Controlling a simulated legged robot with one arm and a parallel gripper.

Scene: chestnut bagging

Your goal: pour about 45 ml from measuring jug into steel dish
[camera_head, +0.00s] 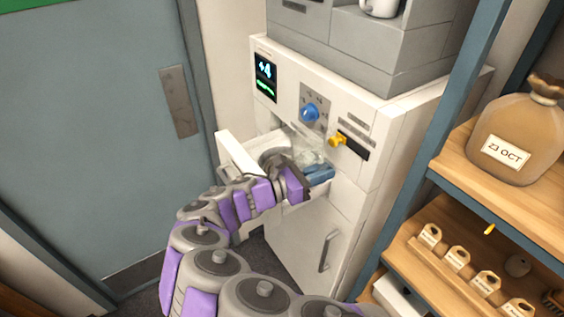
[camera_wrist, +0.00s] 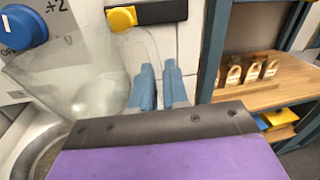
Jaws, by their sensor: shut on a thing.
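The clear measuring jug (camera_wrist: 75,75) is at the left of the wrist view, large and see-through. My gripper (camera_wrist: 160,88) has its blue fingers at the jug's right side and is shut on it; the exact grip is hard to see. In the head view my gripper (camera_head: 320,174) is in front of the white machine, with the jug (camera_head: 312,150) just above and behind the fingers. The jug looks tilted towards the left. The round steel dish (camera_head: 272,156) sits in the open drawer left of the jug, and its rim (camera_wrist: 38,145) shows at the wrist view's lower left. Liquid is hard to make out.
The white machine has a lit display (camera_head: 265,77), a blue knob (camera_head: 309,113) and a yellow lever (camera_head: 338,140) close to the jug. Its open drawer (camera_head: 239,157) juts out. A shelf (camera_head: 510,205) with a labelled sack (camera_head: 517,135) stands at right, a grey door (camera_head: 90,120) at left.

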